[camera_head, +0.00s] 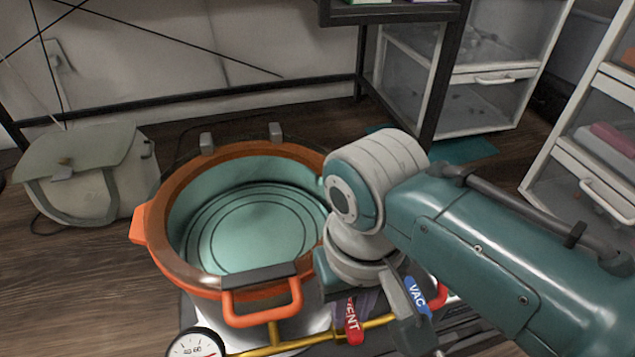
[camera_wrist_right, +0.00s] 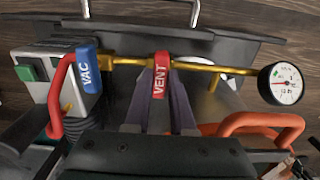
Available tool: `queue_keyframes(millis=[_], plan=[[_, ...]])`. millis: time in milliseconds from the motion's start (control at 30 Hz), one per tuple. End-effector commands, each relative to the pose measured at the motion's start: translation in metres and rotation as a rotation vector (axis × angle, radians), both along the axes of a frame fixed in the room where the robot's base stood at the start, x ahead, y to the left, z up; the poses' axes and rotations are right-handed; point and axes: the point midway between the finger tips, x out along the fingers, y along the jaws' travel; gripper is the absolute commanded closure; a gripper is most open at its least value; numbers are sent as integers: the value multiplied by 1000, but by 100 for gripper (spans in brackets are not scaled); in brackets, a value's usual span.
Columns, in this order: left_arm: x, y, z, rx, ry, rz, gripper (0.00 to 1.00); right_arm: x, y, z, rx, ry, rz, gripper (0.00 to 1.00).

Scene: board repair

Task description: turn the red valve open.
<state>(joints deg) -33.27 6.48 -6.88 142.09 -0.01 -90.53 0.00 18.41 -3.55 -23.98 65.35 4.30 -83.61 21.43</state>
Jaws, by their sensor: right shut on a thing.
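The red valve handle (camera_wrist_right: 161,78), lettered VENT, stands up from a brass pipe (camera_wrist_right: 208,66) in the right wrist view. In the head view the handle (camera_head: 352,322) shows in front of the pot, partly hidden by my right arm. My right gripper (camera_wrist_right: 160,92) has its two purple-grey fingers on either side of the red handle and is shut on it. In the head view the gripper (camera_head: 364,306) is mostly covered by my wrist. My left gripper is in neither view.
A blue VAC handle (camera_wrist_right: 87,72) is beside the valve, near a red curved bar (camera_wrist_right: 58,95). A dial gauge (camera_wrist_right: 282,84) ends the pipe. The open orange-rimmed pot (camera_head: 152,222) stands close behind. A bag (camera_head: 85,165) lies on the floor at left; drawers (camera_head: 490,80) stand behind.

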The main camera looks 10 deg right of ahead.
Motion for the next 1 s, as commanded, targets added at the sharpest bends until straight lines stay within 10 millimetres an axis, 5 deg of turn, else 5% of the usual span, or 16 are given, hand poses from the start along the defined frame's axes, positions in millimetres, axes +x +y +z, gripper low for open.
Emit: queue_keyframes(millis=[633, 1000], plan=[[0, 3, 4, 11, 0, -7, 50, 0, 0, 1, -1, 2, 26, 100], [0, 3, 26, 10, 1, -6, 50, 0, -1, 3, -1, 2, 252, 100]])
